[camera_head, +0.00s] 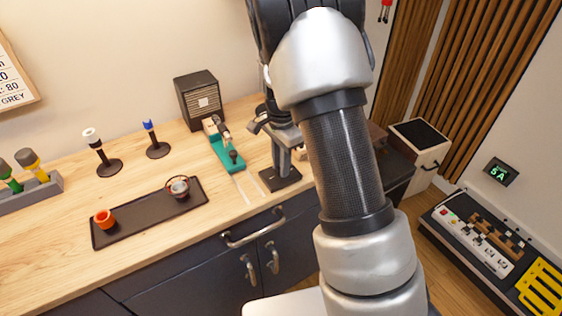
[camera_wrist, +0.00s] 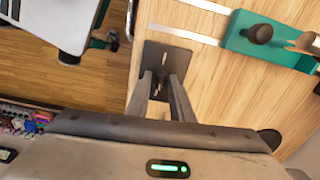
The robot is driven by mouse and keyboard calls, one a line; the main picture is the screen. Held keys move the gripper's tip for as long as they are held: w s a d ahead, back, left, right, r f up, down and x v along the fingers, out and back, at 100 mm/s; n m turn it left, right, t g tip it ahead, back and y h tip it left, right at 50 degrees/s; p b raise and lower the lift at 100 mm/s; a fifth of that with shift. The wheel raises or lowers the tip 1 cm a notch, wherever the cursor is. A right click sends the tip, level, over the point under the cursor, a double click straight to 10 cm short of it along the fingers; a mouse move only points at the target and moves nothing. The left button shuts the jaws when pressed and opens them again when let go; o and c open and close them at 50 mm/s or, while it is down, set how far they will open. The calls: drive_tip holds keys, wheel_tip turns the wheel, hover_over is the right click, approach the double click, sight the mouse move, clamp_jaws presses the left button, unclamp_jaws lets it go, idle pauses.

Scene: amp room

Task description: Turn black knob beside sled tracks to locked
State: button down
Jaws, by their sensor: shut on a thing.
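My gripper (camera_wrist: 161,84) reaches down over a dark square plate (camera_wrist: 182,57) on the wooden bench. Its two fingers are shut on a small black knob (camera_wrist: 160,74) at the plate's middle; the fingers hide most of it. A small pale mark shows just beyond the fingertips; I cannot read the knob's setting. In the head view my gripper (camera_head: 281,168) stands upright on the plate (camera_head: 289,184). Two pale sled tracks (camera_wrist: 184,34) run beside the plate. A teal sled (camera_wrist: 285,50) with its own round black knob (camera_wrist: 259,34) lies past them.
Dark cabinets with handles (camera_head: 252,228) front the bench. A control panel (camera_head: 480,242) stands right.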

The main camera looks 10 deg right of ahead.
drive_tip(key=shift+m, duration=0.5)
drive_tip(key=c, duration=1.6)
unclamp_jaws()
drive_tip(key=shift+o, duration=0.2)
wheel_tip(320, 180, up, 18)
drive_tip(key=p, duration=0.1)
drive_tip(key=shift+f, duration=0.25)
